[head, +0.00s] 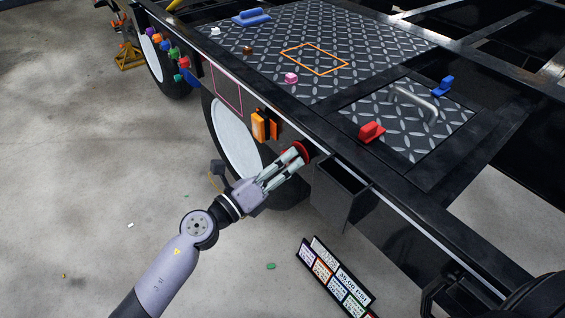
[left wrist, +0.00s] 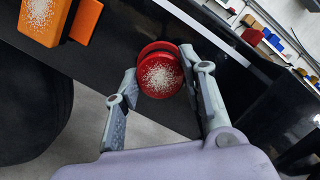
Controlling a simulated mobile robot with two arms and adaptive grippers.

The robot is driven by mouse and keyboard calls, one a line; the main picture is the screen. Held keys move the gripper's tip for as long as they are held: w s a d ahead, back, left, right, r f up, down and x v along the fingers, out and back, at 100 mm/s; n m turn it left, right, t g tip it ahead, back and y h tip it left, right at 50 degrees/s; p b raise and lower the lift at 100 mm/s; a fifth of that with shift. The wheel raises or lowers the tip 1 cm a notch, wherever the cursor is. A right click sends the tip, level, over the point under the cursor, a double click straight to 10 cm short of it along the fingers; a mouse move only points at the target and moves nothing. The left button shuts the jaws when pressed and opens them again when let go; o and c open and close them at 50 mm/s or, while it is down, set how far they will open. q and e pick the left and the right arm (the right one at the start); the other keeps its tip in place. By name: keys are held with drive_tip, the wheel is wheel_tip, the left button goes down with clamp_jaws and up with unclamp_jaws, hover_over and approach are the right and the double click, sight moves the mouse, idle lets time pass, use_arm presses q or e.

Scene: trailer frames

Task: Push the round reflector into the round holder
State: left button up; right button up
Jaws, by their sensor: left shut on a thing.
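My left gripper (head: 298,153) is shut on the round red reflector (left wrist: 160,78) at the trailer's dark side rail. In the left wrist view the reflector's speckled face shows between the two fingertips (left wrist: 160,72). A second red rounded edge (left wrist: 157,48) shows right behind it, against the rail; I cannot tell whether this is the round holder or part of the reflector. In the head view the reflector (head: 304,148) is a small red patch at the fingertips, mostly covered by them. Whether the reflector is seated cannot be told. My right gripper is not in view.
An orange rectangular reflector (head: 260,126) is on the rail to the left, also close in the left wrist view (left wrist: 84,20). A dark box (head: 340,190) hangs under the rail to the right. A wheel (head: 232,140) stands behind my arm. Colored pieces lie on the diamond-plate deck (head: 345,30).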

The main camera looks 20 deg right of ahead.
use_arm(q)
drive_tip(key=shift+w+d, duration=0.15)
drive_tip(key=shift+d, duration=0.25)
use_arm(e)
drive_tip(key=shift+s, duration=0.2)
use_arm(q)
drive_tip(key=o, duration=1.1)
drive_tip(key=shift+o, duration=0.2)
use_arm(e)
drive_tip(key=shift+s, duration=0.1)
use_arm(q)
drive_tip(key=v, duration=1.2)
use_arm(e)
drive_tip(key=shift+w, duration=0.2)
use_arm(q)
drive_tip(key=shift+f, duration=0.1)
